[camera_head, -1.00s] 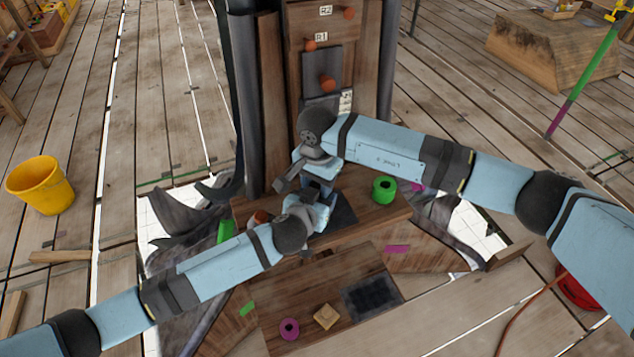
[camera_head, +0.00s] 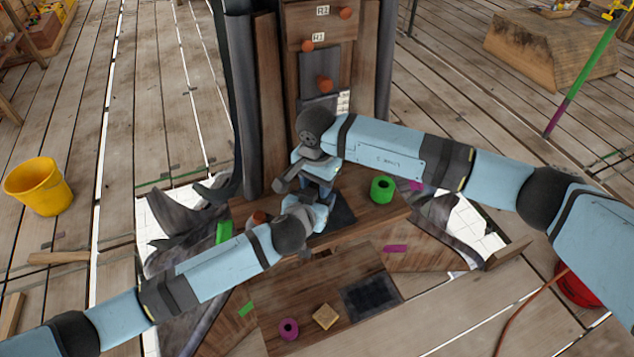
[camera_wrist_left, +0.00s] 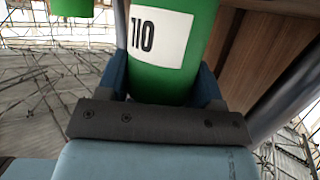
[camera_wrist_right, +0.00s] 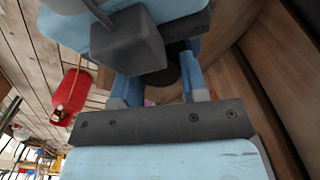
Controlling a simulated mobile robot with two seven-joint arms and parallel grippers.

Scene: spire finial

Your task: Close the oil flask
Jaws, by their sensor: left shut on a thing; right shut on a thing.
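The oil flask (camera_wrist_left: 165,50) seems to be the green body with a white "110" label in the left wrist view. My left gripper (camera_wrist_left: 162,85) is shut around it; in the head view this gripper (camera_head: 318,200) is low over the bench. My right gripper (camera_head: 312,180) is just above and behind it, close to it. In the right wrist view my right gripper (camera_wrist_right: 158,85) is shut on a dark piece (camera_wrist_right: 173,72), perhaps the cap, mostly hidden. The arms hide the flask in the head view, so I cannot tell how cap and flask meet.
A green ring-shaped piece (camera_head: 382,190) stands on the wooden bench (camera_head: 372,212) to the right. A magenta ring (camera_head: 289,329) and a tan block (camera_head: 326,317) lie on the lower board. A panel with orange knobs (camera_head: 325,84) rises behind. A yellow bucket (camera_head: 38,186) stands left.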

